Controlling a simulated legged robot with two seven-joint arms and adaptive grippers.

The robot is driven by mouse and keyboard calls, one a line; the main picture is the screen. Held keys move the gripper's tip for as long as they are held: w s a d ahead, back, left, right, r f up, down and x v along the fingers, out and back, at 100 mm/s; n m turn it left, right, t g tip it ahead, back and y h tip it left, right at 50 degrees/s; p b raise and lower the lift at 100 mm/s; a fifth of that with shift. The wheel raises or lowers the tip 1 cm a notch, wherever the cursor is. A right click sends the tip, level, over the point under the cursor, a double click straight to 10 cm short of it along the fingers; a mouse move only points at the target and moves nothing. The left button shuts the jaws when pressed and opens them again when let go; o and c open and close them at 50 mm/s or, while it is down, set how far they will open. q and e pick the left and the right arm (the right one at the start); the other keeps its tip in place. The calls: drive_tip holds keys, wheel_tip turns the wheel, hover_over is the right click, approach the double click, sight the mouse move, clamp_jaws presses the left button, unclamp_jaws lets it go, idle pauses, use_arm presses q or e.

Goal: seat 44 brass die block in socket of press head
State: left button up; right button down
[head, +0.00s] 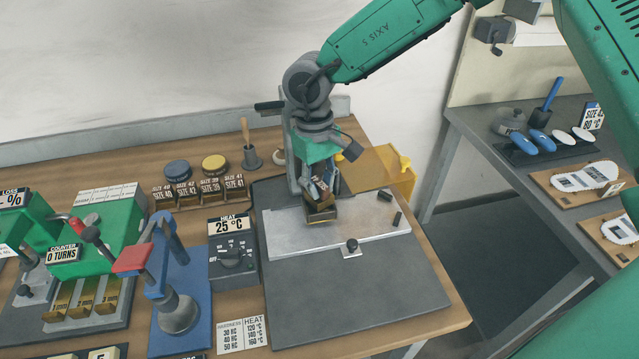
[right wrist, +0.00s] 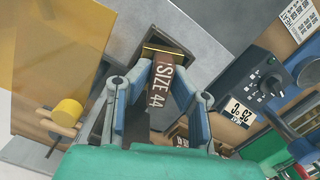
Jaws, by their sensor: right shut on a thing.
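My right gripper (head: 321,190) is shut on the brass die block (head: 320,214), which sits low over the pale metal plate of the press. In the right wrist view the fingers of the right gripper (right wrist: 160,98) close on both sides of the block. Its dark red-brown label (right wrist: 160,84) reads SIZE 44, and a brass edge shows beyond it. A dark grey box-like part (right wrist: 150,42), perhaps the press head, is around or behind the block's far end. I cannot tell whether the block is inside it or only in front. My left gripper is not in view.
The press base (head: 350,290) has a small black knob (head: 352,245) in front. A HEAT box (head: 232,258) reading 25 °C and a blue lever tool (head: 180,280) stand left. A die rack (head: 205,190) is behind them. A yellow translucent panel (head: 385,165) is right of the press.

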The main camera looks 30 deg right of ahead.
sight(315, 179)
drive_tip(key=shift+a, duration=0.15)
drive_tip(key=c, duration=1.5)
unclamp_jaws()
drive_tip(key=shift+f, duration=0.15)
drive_tip(key=shift+o, duration=0.2)
wheel_tip(315, 179, up, 12)
drive_tip(key=w, duration=0.1)
drive_tip(key=shift+w+r, duration=0.2)
drive_tip(key=shift+f, duration=0.1)
